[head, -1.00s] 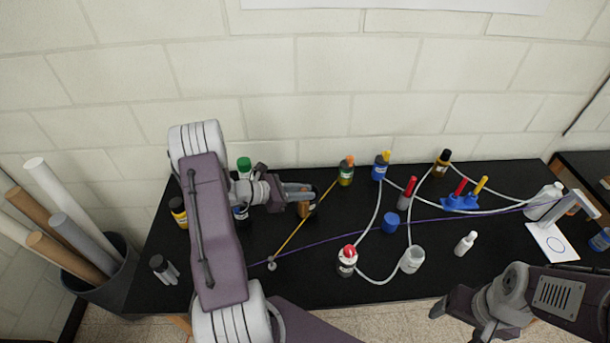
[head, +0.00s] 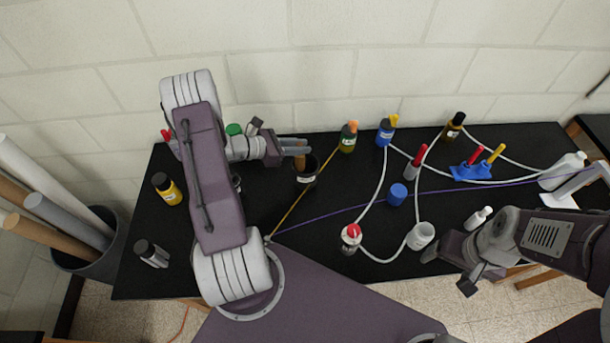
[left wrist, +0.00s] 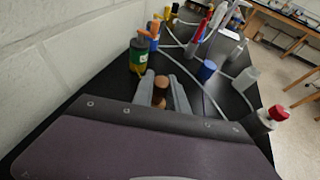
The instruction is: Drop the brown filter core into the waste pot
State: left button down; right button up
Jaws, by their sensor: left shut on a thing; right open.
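My left gripper (head: 296,150) is shut on the brown filter core, which shows between the fingers in the left wrist view (left wrist: 161,81). In the head view a brown piece (head: 300,142) shows at the fingertips. A dark pot with a pale label (head: 306,179), apparently the waste pot, stands just below the fingertips in the picture. Whether the core is over its mouth I cannot tell. My right gripper (head: 449,270) is open and empty at the bench's front edge.
A green bottle with an orange top (head: 348,137) stands right of the left gripper. Purple and yellow cords and white tubes (head: 373,210) cross the bench. A red-capped bottle (head: 351,236), white cup (head: 421,236) and blue cup (head: 397,194) stand to the right.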

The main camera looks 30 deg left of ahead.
pick_arm(q)
jog(key=shift+s+f, duration=0.1)
jog(key=shift+f, duration=0.35)
jog(key=shift+s+d+r, duration=0.1)
jog(key=shift+r, duration=0.05)
jog(key=c, duration=1.2)
grip_release()
jog(key=shift+c, duration=0.2)
pick_arm(e)
jog(key=shift+s+f, duration=0.1)
jog(key=shift+f, duration=0.2)
jog(key=shift+d, duration=0.1)
pick_arm(q)
jog(key=b+v, duration=0.2)
jog(key=v, duration=0.7)
pick_arm(e)
notch_tip(320, 180, down, 2)
